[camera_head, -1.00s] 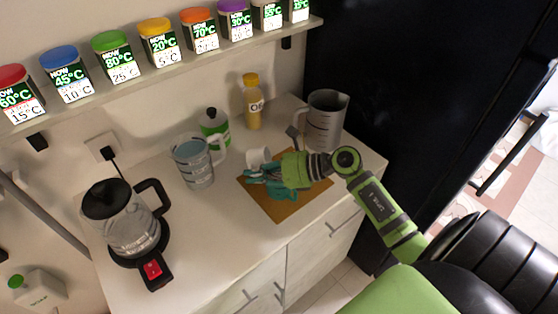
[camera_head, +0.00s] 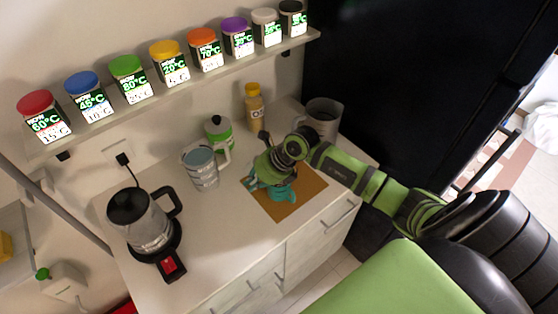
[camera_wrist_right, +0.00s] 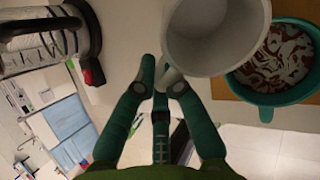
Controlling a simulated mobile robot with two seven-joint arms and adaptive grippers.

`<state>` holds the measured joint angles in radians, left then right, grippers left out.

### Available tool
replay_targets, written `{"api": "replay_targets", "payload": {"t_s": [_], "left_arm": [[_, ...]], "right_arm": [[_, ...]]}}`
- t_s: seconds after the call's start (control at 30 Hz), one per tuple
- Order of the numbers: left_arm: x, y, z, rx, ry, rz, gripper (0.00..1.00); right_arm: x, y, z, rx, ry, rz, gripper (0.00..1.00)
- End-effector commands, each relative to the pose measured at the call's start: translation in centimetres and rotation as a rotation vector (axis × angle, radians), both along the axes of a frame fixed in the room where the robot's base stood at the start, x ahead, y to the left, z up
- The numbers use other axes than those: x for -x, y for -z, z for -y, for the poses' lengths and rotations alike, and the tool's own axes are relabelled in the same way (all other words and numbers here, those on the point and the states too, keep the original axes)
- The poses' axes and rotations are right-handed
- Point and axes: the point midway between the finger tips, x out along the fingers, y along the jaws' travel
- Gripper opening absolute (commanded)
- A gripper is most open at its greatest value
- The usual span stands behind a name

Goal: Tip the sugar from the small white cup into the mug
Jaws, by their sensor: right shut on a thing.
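The small white cup (camera_wrist_right: 214,38) fills the upper middle of the right wrist view, its open mouth toward the camera and its visible inside pale and bare. My right gripper (camera_wrist_right: 160,75) is shut on the cup's near edge. The teal mug (camera_wrist_right: 272,88) is beside and partly behind the cup, with reddish-brown and white patches inside it. In the head view the mug (camera_head: 283,193) stands on the brown mat (camera_head: 307,189), and my right gripper (camera_head: 259,181) is just left of it, hiding the cup. My left gripper is not in view.
A yellow-capped bottle (camera_head: 254,108) and a grey pitcher (camera_head: 322,120) stand at the back. The kettle (camera_head: 142,225) is left. The counter's front middle is clear.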

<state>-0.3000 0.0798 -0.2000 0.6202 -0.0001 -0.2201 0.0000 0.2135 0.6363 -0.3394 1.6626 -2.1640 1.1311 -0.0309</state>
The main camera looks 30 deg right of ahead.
Motion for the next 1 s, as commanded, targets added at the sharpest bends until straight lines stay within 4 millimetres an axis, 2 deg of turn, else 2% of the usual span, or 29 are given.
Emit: {"api": "replay_targets", "payload": {"t_s": [0.13, 0.47, 0.8, 1.0], "left_arm": [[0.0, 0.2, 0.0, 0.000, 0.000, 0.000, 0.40], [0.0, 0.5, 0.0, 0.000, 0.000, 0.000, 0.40], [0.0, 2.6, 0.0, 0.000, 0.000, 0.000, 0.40], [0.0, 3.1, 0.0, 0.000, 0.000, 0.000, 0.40]], "right_arm": [[-0.9, 1.5, -1.0, 0.080, 0.003, -0.071, 0.00], [-2.3, 2.1, -2.6, 0.251, 0.013, -0.230, 0.00], [-3.3, 3.2, -3.9, 0.398, 0.022, -0.365, 0.00], [-3.5, 3.0, -4.1, 0.435, 0.024, -0.399, 0.00]]}}
